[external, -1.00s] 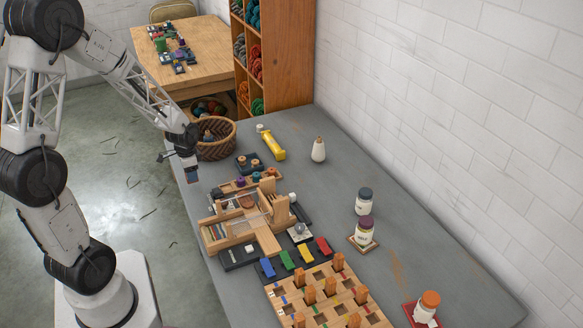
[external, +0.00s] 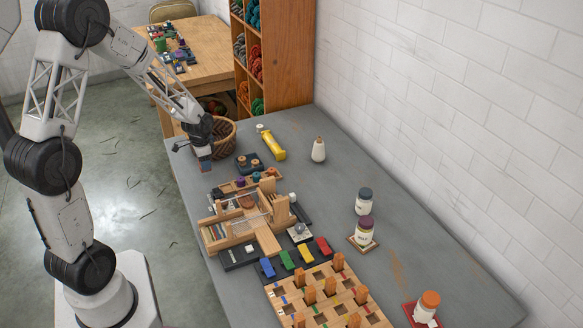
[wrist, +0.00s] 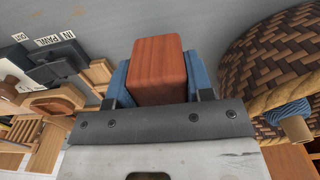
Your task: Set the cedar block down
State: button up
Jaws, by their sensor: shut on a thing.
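The cedar block (wrist: 157,68) is a reddish-brown rounded block in the wrist view, clasped between two blue finger pads. My gripper (wrist: 158,85) is shut on it. In the external view my gripper (external: 204,160) points down over the far left part of the grey table, just in front of the woven basket. The block is small there and partly hidden by the fingers. I cannot tell whether its underside touches the table.
The woven basket (external: 226,142) stands close by; it fills the right of the wrist view (wrist: 270,65). Grey tabletop (external: 222,172) is bare beside the gripper.

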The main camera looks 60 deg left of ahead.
jog(key=shift+f, duration=0.1)
jog(key=shift+f, duration=1.65)
jog(key=shift+f, duration=0.15)
jog(key=o, duration=0.9)
jog(key=shift+r, duration=0.2)
jog(key=shift+r, duration=6)
